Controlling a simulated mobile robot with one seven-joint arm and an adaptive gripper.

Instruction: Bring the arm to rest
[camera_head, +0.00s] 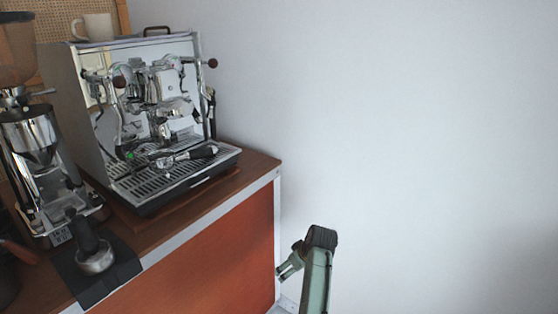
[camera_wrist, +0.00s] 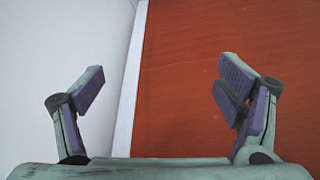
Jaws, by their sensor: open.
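In the head view my gripper (camera_head: 287,272) is low, to the right of the cart's end and below its top, and partly cut off by the lower picture edge with my arm. In the wrist view my gripper (camera_wrist: 157,88) is open, its two fingers wide apart with nothing between them. Behind the fingers are the cart's red-brown panel (camera_wrist: 200,30) and its white edge strip. I cannot tell the exact distance from the fingers to the panel.
The coffee cart (camera_head: 215,262) carries an espresso machine (camera_head: 50,85) with a mug (camera_head: 97,27) on top. A bare wall fills the right.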

